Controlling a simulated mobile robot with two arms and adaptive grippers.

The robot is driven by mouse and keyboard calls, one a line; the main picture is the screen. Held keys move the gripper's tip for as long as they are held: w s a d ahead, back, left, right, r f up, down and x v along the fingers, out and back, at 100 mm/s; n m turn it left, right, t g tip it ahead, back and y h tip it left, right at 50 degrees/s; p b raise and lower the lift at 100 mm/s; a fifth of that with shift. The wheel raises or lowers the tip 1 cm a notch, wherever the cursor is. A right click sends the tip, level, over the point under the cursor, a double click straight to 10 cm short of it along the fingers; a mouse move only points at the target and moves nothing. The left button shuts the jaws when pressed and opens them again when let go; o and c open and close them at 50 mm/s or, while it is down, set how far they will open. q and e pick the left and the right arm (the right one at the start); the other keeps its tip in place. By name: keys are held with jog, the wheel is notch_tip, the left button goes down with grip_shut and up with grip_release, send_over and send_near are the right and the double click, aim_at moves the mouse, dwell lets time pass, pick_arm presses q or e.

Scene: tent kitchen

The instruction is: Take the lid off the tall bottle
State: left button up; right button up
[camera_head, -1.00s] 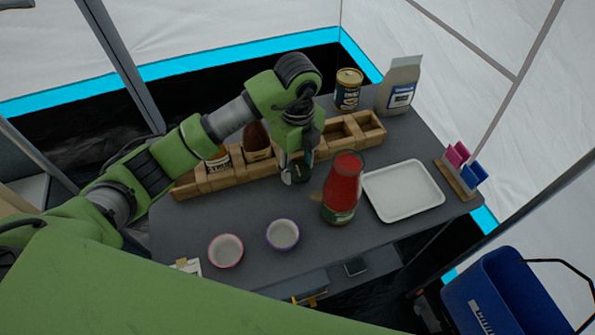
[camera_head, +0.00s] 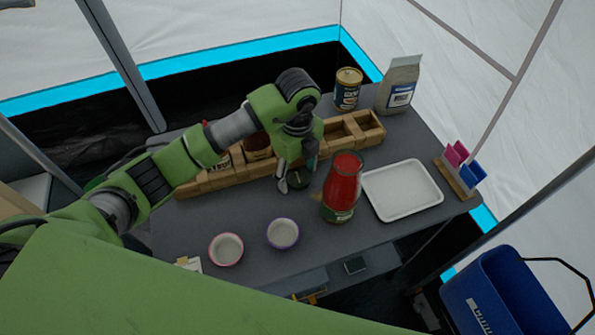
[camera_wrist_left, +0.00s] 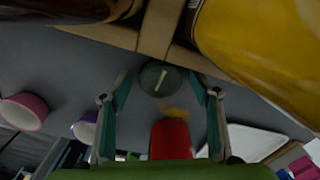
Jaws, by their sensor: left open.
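A tall bottle with red contents (camera_head: 343,188) stands upright on the table. Its top shows no lid in the head view, and its red part shows in the left wrist view (camera_wrist_left: 170,140). A round dark green lid-like disc (camera_wrist_left: 162,78) with a pale bar lies on the tabletop beside the wooden rack; it also shows in the head view (camera_head: 299,180). My left gripper (camera_head: 298,176) is open just above the disc, with a finger on either side (camera_wrist_left: 162,86). I cannot tell whether they touch it. My right gripper is not in view.
The wooden rack (camera_head: 225,178) with jars is behind the gripper. A white tray (camera_head: 432,204) is right of the bottle. Two small bowls, pink-rimmed (camera_head: 226,249) and purple-rimmed (camera_head: 283,233), stand in front. A tin (camera_head: 347,88) and a bag (camera_head: 400,84) stand at the back.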

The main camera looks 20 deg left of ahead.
aim_at(298, 176)
pick_arm(q)
notch_tip(298, 176, up, 12)
dwell(0.4)
jog(key=shift+r, duration=0.2)
